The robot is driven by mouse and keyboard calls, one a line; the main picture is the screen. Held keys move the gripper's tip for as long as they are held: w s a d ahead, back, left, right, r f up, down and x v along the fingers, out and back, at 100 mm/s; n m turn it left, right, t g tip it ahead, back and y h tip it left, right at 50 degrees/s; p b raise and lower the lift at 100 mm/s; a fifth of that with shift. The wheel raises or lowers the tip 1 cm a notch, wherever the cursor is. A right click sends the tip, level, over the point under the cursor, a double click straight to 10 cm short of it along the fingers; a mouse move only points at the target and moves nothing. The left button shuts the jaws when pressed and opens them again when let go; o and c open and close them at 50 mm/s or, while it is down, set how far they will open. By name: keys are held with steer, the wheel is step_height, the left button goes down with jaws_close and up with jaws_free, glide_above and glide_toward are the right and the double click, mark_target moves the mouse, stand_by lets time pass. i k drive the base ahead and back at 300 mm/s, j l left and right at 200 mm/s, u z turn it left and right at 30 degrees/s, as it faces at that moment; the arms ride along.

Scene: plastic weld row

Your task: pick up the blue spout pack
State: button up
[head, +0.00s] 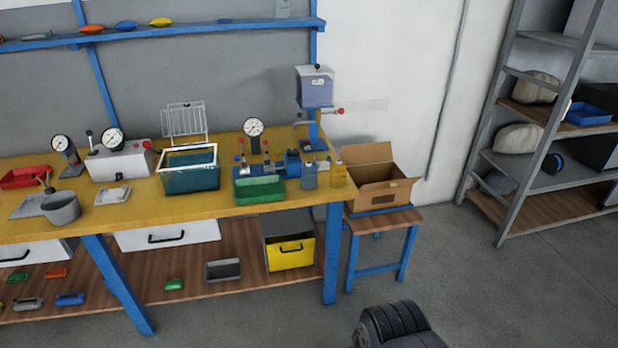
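A small blue-grey pack (309,176), which looks like the blue spout pack, stands upright near the front right corner of the yellow workbench (225,202). A yellow pack (338,175) stands just to its right, by the bench's right edge. A green bin (259,190) is to its left, in front of a blue device (293,164). The pack is small in the picture, and its spout is hard to make out.
An open cardboard box (382,182) stands on a low stool (383,222) right of the bench. A blue-grey machine (314,90) on a post rises behind the packs. A teal tank (190,172) and dial gauges stand further left.

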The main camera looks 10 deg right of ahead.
mark_target(308, 171)
steer(key=i+l+u, duration=0.3)
steer(key=i+l, duration=0.4)
steer(key=i, duration=0.15)
steer(key=i+l+u, duration=0.3)
steer(key=i+l, duration=0.5)
